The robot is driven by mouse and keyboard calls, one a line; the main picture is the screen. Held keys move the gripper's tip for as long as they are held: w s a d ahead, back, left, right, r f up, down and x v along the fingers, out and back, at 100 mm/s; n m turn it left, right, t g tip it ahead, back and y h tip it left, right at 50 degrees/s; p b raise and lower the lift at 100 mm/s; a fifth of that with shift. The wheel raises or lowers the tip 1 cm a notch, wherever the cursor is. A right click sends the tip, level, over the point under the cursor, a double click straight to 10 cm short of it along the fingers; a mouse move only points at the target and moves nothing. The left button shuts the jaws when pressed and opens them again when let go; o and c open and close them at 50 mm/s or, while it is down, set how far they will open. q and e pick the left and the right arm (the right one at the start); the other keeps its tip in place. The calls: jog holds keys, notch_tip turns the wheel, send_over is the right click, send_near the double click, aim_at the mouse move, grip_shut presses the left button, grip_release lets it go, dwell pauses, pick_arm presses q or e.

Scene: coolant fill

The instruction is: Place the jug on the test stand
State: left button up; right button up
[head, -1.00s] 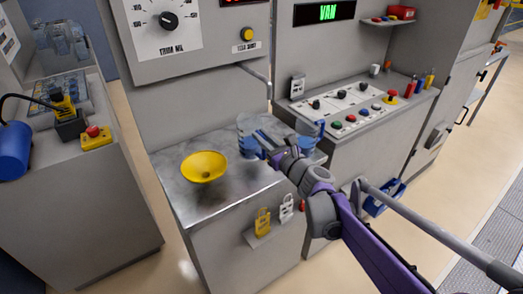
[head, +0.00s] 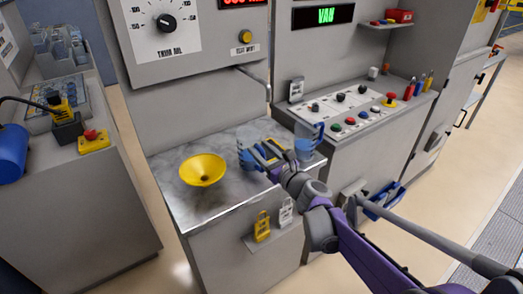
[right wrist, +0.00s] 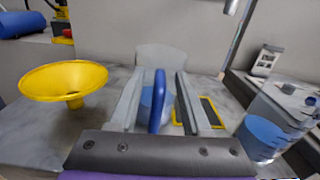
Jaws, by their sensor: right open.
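A clear jug with a blue handle (right wrist: 156,102) stands upright at the worktop, and blue shows low inside it. In the head view this jug (head: 245,158) is mostly hidden by my right gripper (head: 266,155). My right gripper (right wrist: 160,112) is open, with its fingers on either side of the handle. A dark pad with a yellow border (right wrist: 211,112) lies just right of the fingers; I cannot tell whether the jug rests on it. A second clear jug with blue liquid (right wrist: 262,138) stands to the right, also in the head view (head: 304,148). My left gripper is not in view.
A yellow funnel (head: 202,170) sits on the metal worktop (head: 205,211) to the left. A bent spout pipe (head: 256,80) hangs above the worktop. A button panel (head: 345,108) stands to the right.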

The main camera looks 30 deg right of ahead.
jog(key=shift+r, duration=0.2)
jog(key=s+p, duration=0.1)
jog(key=s, duration=1.1)
jog(key=s+a+f+n+g+y, duration=0.2)
jog(key=s+a+f+n+g, duration=0.25)
jog(key=a+n, duration=0.4)
jog(key=s+a+f+n+g+y, duration=0.2)
jog(key=s+a+f+n+g, duration=0.1)
jog(key=a+f+n, duration=0.5)
jog(key=s+f+n+g+h, duration=0.2)
jog(key=s+n, duration=0.4)
jog(key=n, duration=0.3)
jog(key=s+d+f+n+g+h, duration=0.1)
jog(key=s+f+n+g+h, duration=0.2)
jog(key=s+n, duration=0.3)
jog(key=f+n, duration=0.1)
jog(key=n, duration=0.2)
jog(key=shift+d+g, duration=0.25)
jog(key=shift+g, duration=0.1)
